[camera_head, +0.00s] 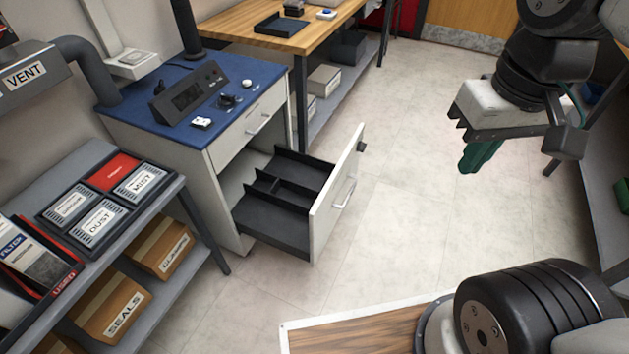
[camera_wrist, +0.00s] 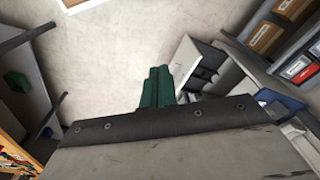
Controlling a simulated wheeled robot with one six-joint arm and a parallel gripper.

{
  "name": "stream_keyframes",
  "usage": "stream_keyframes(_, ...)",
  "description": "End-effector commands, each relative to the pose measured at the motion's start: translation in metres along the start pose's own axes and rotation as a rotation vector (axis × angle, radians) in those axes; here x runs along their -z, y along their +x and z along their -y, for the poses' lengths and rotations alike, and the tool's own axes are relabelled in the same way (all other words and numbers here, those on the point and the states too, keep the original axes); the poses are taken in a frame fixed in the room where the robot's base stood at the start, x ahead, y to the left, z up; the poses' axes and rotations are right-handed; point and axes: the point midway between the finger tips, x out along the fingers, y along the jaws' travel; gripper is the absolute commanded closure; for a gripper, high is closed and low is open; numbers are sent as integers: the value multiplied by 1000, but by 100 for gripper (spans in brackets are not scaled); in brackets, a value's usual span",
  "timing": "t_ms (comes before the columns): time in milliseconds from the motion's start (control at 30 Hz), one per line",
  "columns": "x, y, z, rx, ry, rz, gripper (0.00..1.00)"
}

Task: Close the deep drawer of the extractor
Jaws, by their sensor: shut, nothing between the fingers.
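The extractor cabinet (camera_head: 228,178) has a blue top and stands left of centre in the head view. Its deep lower drawer (camera_head: 340,195) is pulled well out, showing a black divided tray (camera_head: 280,236) inside and a handle on its white front. The shallow upper drawer (camera_head: 250,127) is closed. My gripper (camera_head: 478,158) has green fingers, is shut and empty, and hangs to the right of the open drawer, apart from it.
A grey shelf (camera_head: 150,215) with labelled trays and cardboard boxes (camera_head: 115,308) stands left of the cabinet. A wooden workbench (camera_head: 280,22) stands behind it. The pale floor (camera_head: 400,200) between the drawer and my arm is clear.

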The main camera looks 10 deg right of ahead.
Motion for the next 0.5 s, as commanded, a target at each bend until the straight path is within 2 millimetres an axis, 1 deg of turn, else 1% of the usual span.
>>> stream_keyframes(167,22,13,11,106,86,139,100)
stream_keyframes(367,64,40,28,302,250,346,100)
stream_keyframes(500,98,64,36,448,377,476,100)
